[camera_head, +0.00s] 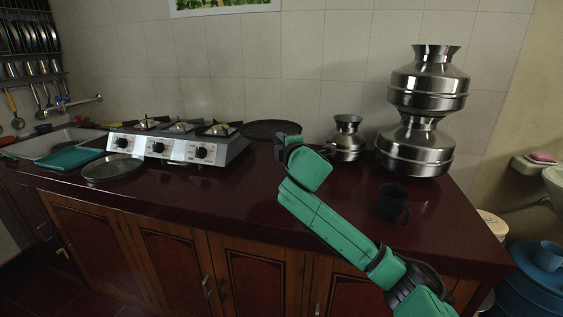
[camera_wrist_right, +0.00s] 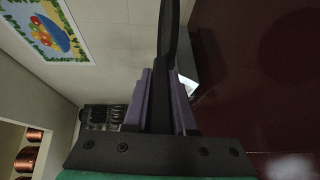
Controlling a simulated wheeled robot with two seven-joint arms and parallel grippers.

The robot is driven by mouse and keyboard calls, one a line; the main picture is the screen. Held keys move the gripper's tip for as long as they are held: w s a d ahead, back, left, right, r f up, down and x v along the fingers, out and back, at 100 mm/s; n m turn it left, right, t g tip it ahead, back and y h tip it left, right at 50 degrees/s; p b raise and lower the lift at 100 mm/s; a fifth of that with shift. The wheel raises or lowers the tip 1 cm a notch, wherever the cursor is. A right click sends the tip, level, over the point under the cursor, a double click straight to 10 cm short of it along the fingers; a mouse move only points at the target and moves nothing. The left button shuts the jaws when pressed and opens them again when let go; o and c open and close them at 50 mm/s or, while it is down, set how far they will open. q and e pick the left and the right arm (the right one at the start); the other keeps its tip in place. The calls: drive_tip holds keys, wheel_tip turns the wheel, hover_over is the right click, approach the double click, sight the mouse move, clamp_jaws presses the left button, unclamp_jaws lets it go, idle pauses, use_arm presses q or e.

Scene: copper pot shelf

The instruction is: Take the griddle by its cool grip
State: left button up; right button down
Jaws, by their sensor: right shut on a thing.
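The griddle (camera_head: 266,129) is a dark, flat, round pan behind the right end of the stove, just left of my right gripper. My right gripper (camera_head: 281,146) is shut on it at its near right edge; my own wrist hides the exact spot in the head view. In the right wrist view the griddle (camera_wrist_right: 168,45) shows edge-on as a thin black strip. It runs up from between the two purple fingers of the gripper (camera_wrist_right: 162,100), which press on both sides of it. My left gripper is in neither view.
A gas stove (camera_head: 175,147) stands left of my gripper, with a round metal plate (camera_head: 112,167) before it. A small steel pot (camera_head: 347,140) and stacked steel pots (camera_head: 415,150) stand to the right. A dark mug (camera_head: 392,203) is near the front edge. The front middle counter (camera_head: 225,195) is clear.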

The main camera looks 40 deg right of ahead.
wheel_tip(320, 180, up, 2)
drive_tip(key=shift+r+p, duration=0.15)
drive_tip(key=shift+p, duration=0.25)
wheel_tip(320, 180, up, 4)
drive_tip(key=p, duration=0.4)
drive_tip(key=shift+r+p, duration=0.2)
drive_tip(key=shift+p, duration=0.1)
drive_tip(key=shift+f, duration=0.1)
